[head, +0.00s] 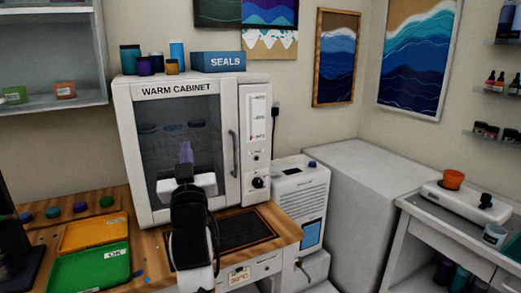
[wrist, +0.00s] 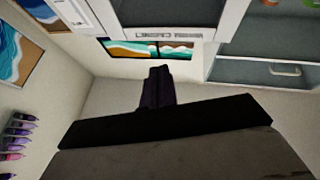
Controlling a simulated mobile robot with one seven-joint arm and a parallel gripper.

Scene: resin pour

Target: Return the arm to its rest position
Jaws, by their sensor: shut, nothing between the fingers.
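My gripper (head: 186,152) shows in the head view as shut, purple-lit fingers pointing up, in front of the glass door of the warm cabinet (head: 181,89). The fingers look apart from the glass, though the exact gap is hard to tell. In the wrist view my gripper (wrist: 158,72) is shut and empty, with its dark fingers held together against the pale wall. The cabinet door looks closed, and several dim shapes show behind its glass.
An orange tray (head: 93,233) and a green tray (head: 62,272) lie on the bench at left. A dark mat (head: 240,231) lies right of my arm. A white machine (head: 302,195) stands beside the bench. A blue SEALS box (head: 218,62) and several jars sit on the cabinet.

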